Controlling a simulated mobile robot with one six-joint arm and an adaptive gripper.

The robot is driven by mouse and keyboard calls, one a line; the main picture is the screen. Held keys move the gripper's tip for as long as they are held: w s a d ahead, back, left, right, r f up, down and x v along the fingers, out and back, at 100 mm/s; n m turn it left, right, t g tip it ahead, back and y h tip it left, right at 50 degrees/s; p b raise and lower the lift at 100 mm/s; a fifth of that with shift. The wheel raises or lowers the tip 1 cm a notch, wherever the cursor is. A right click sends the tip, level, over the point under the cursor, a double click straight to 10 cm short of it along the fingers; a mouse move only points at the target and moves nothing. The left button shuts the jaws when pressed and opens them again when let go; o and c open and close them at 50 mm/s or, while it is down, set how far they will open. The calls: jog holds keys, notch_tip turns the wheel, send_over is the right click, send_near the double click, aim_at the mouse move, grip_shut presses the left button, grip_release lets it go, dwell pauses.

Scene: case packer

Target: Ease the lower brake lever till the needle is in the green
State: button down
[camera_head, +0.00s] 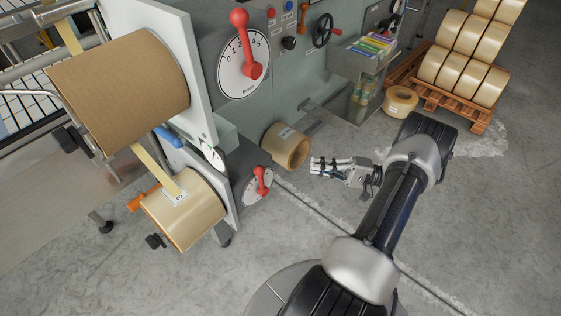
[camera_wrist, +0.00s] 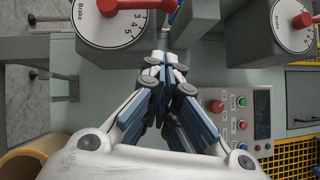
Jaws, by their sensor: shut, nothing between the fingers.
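The lower brake lever (camera_head: 262,181) is red and stands over a white dial (camera_head: 252,193) low on the machine front. A small white gauge (camera_head: 213,154) on the side panel is seen at a slant; its needle is too small to read. My gripper (camera_head: 314,166) is shut and empty, apart from the lever, to its right. In the wrist view my gripper (camera_wrist: 166,62) is shut in front of two numbered dials with red levers, one dial at upper left (camera_wrist: 105,30) marked "Brake" and one at upper right (camera_wrist: 292,38). I cannot tell which is the lower one.
A larger dial with a red lever (camera_head: 240,45) sits above. A big brown roll (camera_head: 120,88) and a smaller tape roll (camera_head: 182,215) are mounted at left. A loose tape roll (camera_head: 284,147) lies close behind my gripper. Open floor (camera_head: 480,220) is at right.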

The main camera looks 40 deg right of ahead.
aim_at(261, 180)
jog(key=s+a+b+x, duration=0.1)
jog(key=s+a+x, duration=0.1)
jog(key=x, duration=1)
jog(key=shift+w+a+r+b, duration=0.25)
jog(key=shift+w+r+b, duration=0.1)
jog(key=shift+r+b, duration=0.05)
